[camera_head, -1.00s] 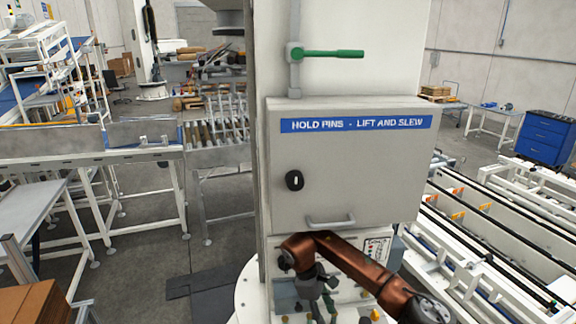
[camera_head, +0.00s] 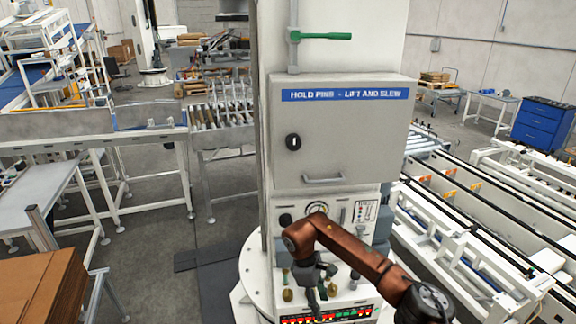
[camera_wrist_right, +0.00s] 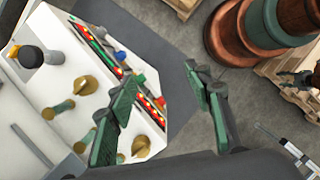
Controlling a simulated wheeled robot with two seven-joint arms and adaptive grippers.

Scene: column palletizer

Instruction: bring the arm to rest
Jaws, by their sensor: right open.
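My right arm (camera_head: 355,252), copper-brown with dark joints, comes in from the lower right in the head view. Its gripper (camera_head: 318,292) hangs in front of the lower control panel of the column. In the right wrist view the gripper (camera_wrist_right: 165,110) has its green-padded fingers spread apart with nothing between them. The panel (camera_wrist_right: 65,95) with its brass and green pins and coloured buttons lies to the left beyond the fingers. I cannot tell any contact with the panel. My left gripper is out of view.
A grey cabinet (camera_head: 340,135) labelled "HOLD PINS - LIFT AND SLEW" is closed above the panel. A green-handled lever (camera_head: 325,36) is above it. Conveyor rails (camera_head: 480,230) run at right. Cardboard (camera_head: 40,285) is at lower left.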

